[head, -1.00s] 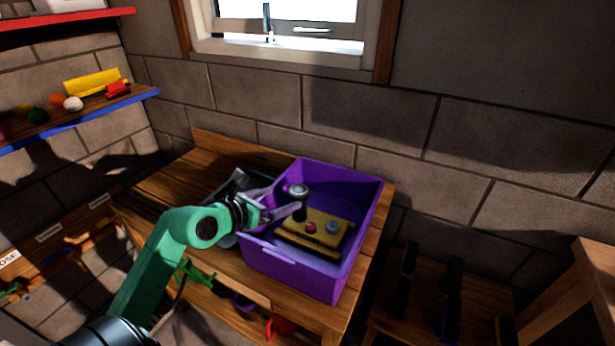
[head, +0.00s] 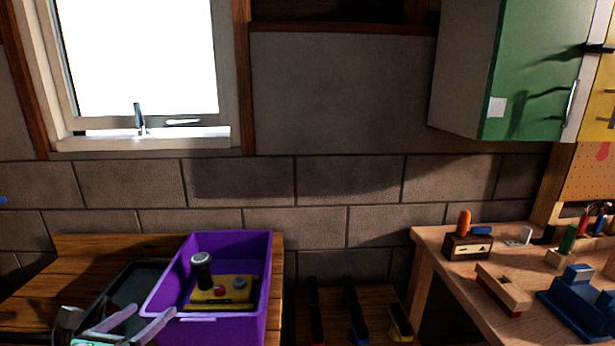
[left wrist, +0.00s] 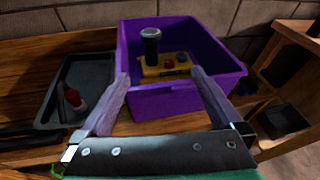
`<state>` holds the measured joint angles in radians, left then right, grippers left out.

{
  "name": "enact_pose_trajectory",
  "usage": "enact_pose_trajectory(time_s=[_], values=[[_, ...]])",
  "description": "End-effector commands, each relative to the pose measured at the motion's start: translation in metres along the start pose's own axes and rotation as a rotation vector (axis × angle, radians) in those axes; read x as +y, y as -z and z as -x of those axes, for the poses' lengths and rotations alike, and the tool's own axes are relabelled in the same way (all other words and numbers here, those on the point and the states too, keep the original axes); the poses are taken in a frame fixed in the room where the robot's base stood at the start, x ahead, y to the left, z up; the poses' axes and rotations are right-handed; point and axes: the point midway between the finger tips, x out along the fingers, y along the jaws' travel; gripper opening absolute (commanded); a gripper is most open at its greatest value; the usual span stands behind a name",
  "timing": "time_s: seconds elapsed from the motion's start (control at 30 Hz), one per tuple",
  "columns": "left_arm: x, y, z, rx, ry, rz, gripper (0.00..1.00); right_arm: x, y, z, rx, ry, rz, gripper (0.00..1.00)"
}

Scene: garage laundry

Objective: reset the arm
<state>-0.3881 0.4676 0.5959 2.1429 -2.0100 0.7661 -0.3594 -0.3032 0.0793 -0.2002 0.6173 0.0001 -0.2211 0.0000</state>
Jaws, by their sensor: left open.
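My left gripper (head: 128,328) is at the lower left of the head view, at the near side of a purple bin (head: 258,300). In the left wrist view its two fingers (left wrist: 160,92) are spread with nothing between them. The purple bin (left wrist: 182,98) stands upright on the wooden table just beyond the fingertips. Inside the bin is a yellow control box (head: 222,294) with a black joystick (head: 202,270) and a red button. My right gripper is in neither view.
A workbench (head: 440,240) with wooden tools and a blue vise (head: 580,300) stands at the right. A green cabinet (head: 520,70) hangs above it.

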Motion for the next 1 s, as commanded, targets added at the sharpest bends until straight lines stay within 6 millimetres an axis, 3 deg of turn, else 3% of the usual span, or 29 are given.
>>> enact_pose_trajectory(time_s=[0.17,0.33,0.47,0.57,0.67,0.7,0.77,0.8,0.9,1.0], values=[[-0.025,-0.031,0.005,-0.158,0.076,0.154,1.0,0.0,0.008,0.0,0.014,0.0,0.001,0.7],[-0.039,-0.07,0.02,-0.361,0.151,0.413,1.0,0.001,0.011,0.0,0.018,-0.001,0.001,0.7],[-0.031,-0.098,0.04,-0.54,0.184,0.72,1.0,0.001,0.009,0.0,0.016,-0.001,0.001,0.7],[-0.005,-0.105,0.054,-0.677,0.164,1.049,1.0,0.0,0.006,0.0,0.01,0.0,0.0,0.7],[0.038,-0.074,0.061,-0.786,0.046,1.513,1.0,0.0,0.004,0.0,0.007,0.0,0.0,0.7],[0.053,-0.044,0.06,-0.803,-0.049,1.732,1.0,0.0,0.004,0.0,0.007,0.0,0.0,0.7],[0.063,0.01,0.055,-0.783,-0.226,2.022,1.0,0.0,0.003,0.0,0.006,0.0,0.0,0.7],[0.061,0.043,0.052,-0.751,-0.344,2.168,1.0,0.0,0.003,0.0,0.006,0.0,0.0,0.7],[0.04,0.112,0.05,-0.634,-0.616,2.414,1.0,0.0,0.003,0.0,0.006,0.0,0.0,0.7],[0.009,0.163,0.054,-0.499,-0.855,2.555,1.0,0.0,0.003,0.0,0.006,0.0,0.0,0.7]])
